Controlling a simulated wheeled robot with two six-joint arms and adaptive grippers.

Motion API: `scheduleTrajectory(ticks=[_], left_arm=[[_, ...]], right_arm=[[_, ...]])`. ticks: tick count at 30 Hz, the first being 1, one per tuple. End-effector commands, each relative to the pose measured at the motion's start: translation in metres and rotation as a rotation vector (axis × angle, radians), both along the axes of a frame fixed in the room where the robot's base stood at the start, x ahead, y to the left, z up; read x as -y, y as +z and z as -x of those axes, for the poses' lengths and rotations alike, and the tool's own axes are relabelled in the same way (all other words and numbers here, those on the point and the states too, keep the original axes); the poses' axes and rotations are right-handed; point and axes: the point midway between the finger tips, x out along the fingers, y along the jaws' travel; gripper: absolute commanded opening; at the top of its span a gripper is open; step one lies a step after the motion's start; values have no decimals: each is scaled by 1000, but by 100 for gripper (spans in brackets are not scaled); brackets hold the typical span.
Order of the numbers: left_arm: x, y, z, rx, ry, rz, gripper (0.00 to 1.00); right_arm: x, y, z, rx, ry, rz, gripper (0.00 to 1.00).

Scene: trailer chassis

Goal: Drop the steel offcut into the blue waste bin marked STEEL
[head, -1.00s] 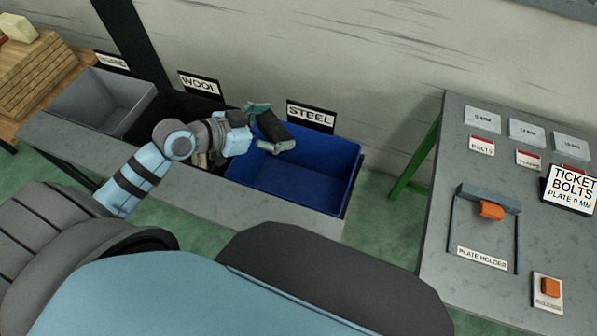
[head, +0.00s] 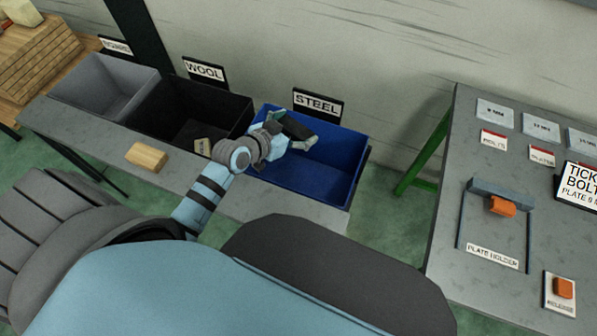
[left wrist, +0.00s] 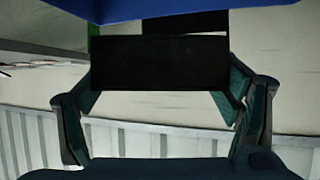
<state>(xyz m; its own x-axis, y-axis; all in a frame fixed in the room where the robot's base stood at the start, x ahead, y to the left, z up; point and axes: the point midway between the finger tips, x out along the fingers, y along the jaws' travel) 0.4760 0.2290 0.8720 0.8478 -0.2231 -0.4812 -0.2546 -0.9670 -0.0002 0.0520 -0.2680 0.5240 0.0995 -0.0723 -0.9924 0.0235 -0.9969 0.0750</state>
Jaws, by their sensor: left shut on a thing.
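The steel offcut is a dark, flat block (head: 294,126). My left gripper (head: 293,135) is shut on it over the blue bin (head: 330,182), which stands in front of the STEEL sign (head: 317,103). In the left wrist view the dark offcut (left wrist: 158,63) spans the space between the two fingers (left wrist: 160,110). A blue edge, likely the bin, shows along the top there. The head view does not show clearly how far the offcut is above or inside the bin. My right gripper is not in view.
A black bin (head: 175,118) under the WOOL sign (head: 204,69) and a grey bin (head: 85,75) stand to the left. A wooden block (head: 146,157) lies on the bench before them. A grey table (head: 455,225) with a plate holder stands at right.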

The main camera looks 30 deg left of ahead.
Motion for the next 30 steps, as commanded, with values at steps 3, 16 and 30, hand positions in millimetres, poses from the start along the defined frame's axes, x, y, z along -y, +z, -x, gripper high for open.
scheduleTrajectory(ticks=[3,16,30], left_arm=[[0,3,0,1,0,0,84],[0,3,0,-1,0,0,100],[-22,49,84,-1,-6,-5,100]], right_arm=[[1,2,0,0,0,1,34],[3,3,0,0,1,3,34],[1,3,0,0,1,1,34]])
